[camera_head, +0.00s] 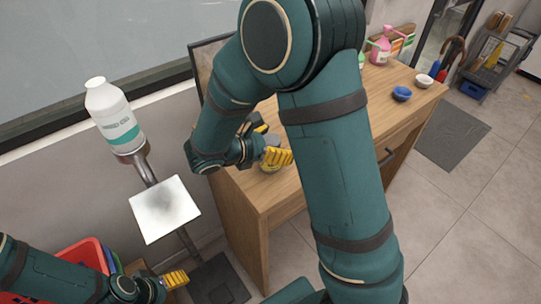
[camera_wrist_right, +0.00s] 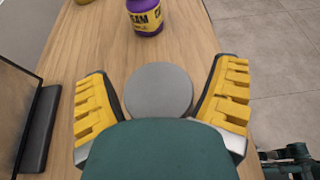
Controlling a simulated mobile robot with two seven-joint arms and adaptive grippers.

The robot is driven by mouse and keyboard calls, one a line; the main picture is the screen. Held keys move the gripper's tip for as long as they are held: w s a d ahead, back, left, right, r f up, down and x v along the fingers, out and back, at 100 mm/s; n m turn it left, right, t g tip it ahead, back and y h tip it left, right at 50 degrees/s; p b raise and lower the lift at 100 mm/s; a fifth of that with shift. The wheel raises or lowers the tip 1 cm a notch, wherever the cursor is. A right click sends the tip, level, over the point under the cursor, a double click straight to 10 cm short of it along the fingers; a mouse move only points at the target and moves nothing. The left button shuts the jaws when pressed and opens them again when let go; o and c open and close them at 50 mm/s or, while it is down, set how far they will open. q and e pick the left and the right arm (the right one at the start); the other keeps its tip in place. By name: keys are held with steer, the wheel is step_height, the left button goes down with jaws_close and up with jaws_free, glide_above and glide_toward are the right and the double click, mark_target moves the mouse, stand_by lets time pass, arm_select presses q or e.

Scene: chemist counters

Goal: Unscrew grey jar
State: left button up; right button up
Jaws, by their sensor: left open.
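The grey jar shows in the right wrist view as a round grey lid (camera_wrist_right: 160,90) seen from above, on the wooden desk. Its body is hidden under the lid. My right gripper (camera_wrist_right: 162,98) is open, with one yellow finger on each side of the lid and gaps between. In the head view my right gripper (camera_head: 272,150) is low over the desk's left end and partly hides the jar. My left gripper (camera_head: 175,280) is open and empty at the lower left, away from the desk.
A purple jar with a yellow label (camera_wrist_right: 145,15) stands beyond the lid on the desk (camera_wrist_right: 195,40). A blue bowl (camera_head: 401,93), a white bowl (camera_head: 424,81) and a pink bottle (camera_head: 380,50) stand at the desk's far end. A white bottle (camera_head: 113,115) and red crate (camera_head: 88,254) are left.

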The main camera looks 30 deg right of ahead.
jaws_close()
step_height(320, 180, up, 9)
steer(key=p, duration=0.2)
steer(key=shift+f+p, duration=0.15)
steer(key=shift+p, duration=0.2)
steer(key=shift+r, duration=0.7)
steer(key=c, duration=0.8)
jaws_free()
jaws_close()
